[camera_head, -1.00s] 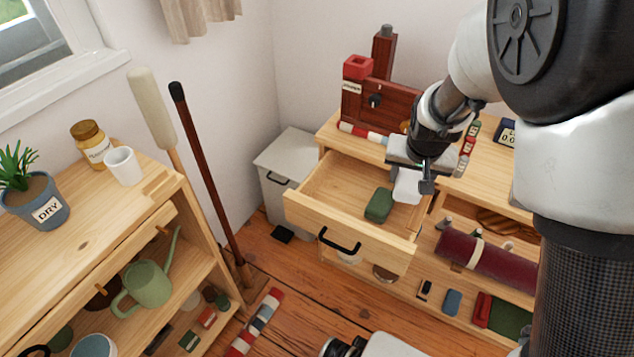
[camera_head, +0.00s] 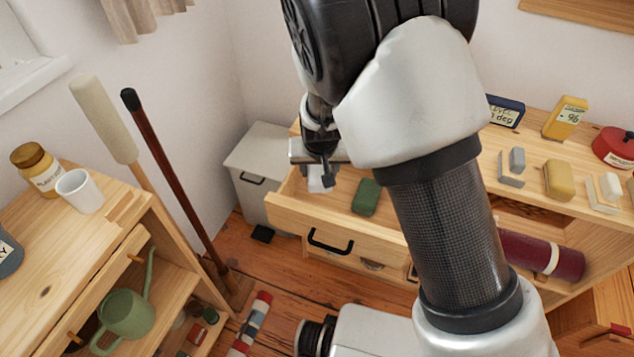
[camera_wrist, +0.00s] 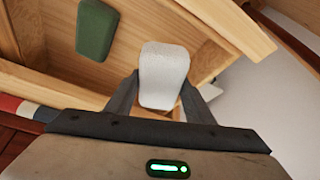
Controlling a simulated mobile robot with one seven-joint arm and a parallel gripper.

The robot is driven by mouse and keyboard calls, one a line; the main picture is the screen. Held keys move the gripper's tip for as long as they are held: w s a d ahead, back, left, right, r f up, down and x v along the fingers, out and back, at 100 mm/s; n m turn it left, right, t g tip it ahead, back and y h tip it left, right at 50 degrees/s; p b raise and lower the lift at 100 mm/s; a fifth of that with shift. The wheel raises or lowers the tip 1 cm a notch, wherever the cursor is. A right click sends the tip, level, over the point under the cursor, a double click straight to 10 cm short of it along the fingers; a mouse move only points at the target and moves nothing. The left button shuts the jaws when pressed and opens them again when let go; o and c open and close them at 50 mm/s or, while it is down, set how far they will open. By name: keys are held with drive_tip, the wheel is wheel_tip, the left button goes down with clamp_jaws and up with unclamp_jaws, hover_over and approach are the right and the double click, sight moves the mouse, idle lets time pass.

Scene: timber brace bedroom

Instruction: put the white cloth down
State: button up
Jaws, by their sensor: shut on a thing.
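The white cloth (camera_wrist: 163,75) is a small, rounded, folded-looking block. My gripper (camera_wrist: 162,97) is shut on it, with one finger on each side. In the head view the cloth (camera_head: 318,184) shows below my gripper (camera_head: 326,178), over the left part of the open drawer (camera_head: 335,228). A green block (camera_head: 366,197) lies in the drawer to the right of the cloth; it also shows at the upper left of the wrist view (camera_wrist: 95,30). I cannot tell whether the cloth touches the drawer floor. My arm hides part of the drawer.
A grey bin (camera_head: 262,165) stands left of the drawer. The bench top (camera_head: 530,150) at right holds several small items. The drawer floor around the green block looks bare.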

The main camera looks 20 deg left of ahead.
wheel_tip(320, 180, down, 7)
drive_tip(key=shift+b, duration=0.75)
drive_tip(key=shift+w+a+f+b, duration=0.2)
drive_tip(key=shift+w+f, duration=0.05)
drive_tip(key=shift+w, duration=0.4)
drive_tip(key=shift+w+a+f+b, duration=0.2)
drive_tip(key=shift+w+a+b, duration=0.05)
drive_tip(key=shift+w, duration=0.4)
drive_tip(key=shift+w+a+f+b, duration=0.2)
drive_tip(key=shift+w+f, duration=0.05)
drive_tip(key=shift+w, duration=0.4)
drive_tip(key=shift+s+f+b, duration=0.15)
drive_tip(key=shift+f+b, duration=0.3)
drive_tip(key=shift+f, duration=0.1)
drive_tip(key=o, duration=0.7)
drive_tip(key=shift+d, duration=0.1)
drive_tip(key=shift+s+f, duration=0.1)
drive_tip(key=shift+f, duration=0.05)
drive_tip(key=p+v, duration=0.1)
drive_tip(key=v, duration=0.3)
drive_tip(key=p+v, duration=0.1)
drive_tip(key=v, duration=0.3)
drive_tip(key=w+p+v, duration=0.1)
drive_tip(key=p+v, duration=0.1)
drive_tip(key=v, duration=0.3)
drive_tip(key=shift+r, duration=0.25)
